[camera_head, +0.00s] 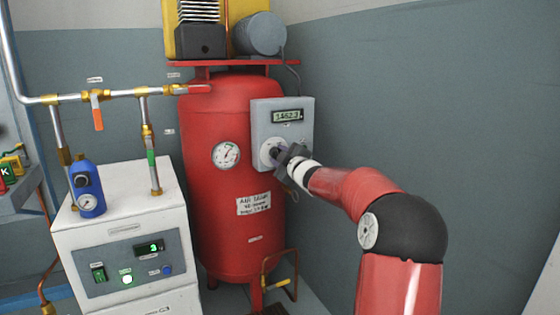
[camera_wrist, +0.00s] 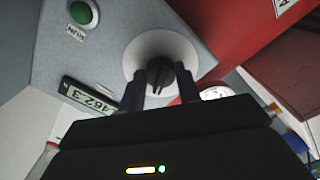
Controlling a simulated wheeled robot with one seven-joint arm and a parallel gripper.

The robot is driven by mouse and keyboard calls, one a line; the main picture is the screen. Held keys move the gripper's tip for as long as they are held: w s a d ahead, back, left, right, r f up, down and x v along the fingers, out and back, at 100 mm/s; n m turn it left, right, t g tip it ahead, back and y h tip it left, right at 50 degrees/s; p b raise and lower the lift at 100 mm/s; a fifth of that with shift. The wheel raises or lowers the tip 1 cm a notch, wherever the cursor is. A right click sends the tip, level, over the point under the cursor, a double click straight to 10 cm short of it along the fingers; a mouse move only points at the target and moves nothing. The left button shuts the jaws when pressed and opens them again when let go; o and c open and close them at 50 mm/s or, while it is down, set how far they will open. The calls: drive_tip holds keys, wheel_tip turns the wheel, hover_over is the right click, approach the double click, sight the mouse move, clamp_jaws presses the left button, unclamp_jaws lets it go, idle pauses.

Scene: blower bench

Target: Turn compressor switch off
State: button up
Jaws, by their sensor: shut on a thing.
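The compressor switch (camera_wrist: 158,76) is a dark rotary knob on a pale round plate, on the front of a grey control box (camera_head: 262,117) fixed to the red air tank (camera_head: 217,125). My gripper (camera_wrist: 160,88) is at the knob, with one dark finger on each side, shut on it. In the head view my gripper (camera_head: 281,157) covers most of the knob, with part of the round plate showing at its left. The box's display (camera_head: 288,115) reads about 1462.3. A green lamp (camera_wrist: 82,13) labelled RUN is on the box in the wrist view.
A white cabinet (camera_head: 122,226) with a small display, a green switch and buttons stands left of the tank. A blue regulator (camera_head: 86,189) with a gauge is above it. Pipes with an orange valve handle (camera_head: 97,113) run along the left. A gauge (camera_head: 226,154) is on the tank.

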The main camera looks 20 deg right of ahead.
drive_tip(key=shift+n, duration=0.5)
drive_tip(key=o, duration=1)
drive_tip(key=shift+c, duration=0.2)
drive_tip(key=s, duration=0.7)
drive_tip(key=shift+s+d+b, duration=0.15)
drive_tip(key=shift+s+b, duration=0.25)
drive_tip(key=shift+b, duration=0.05)
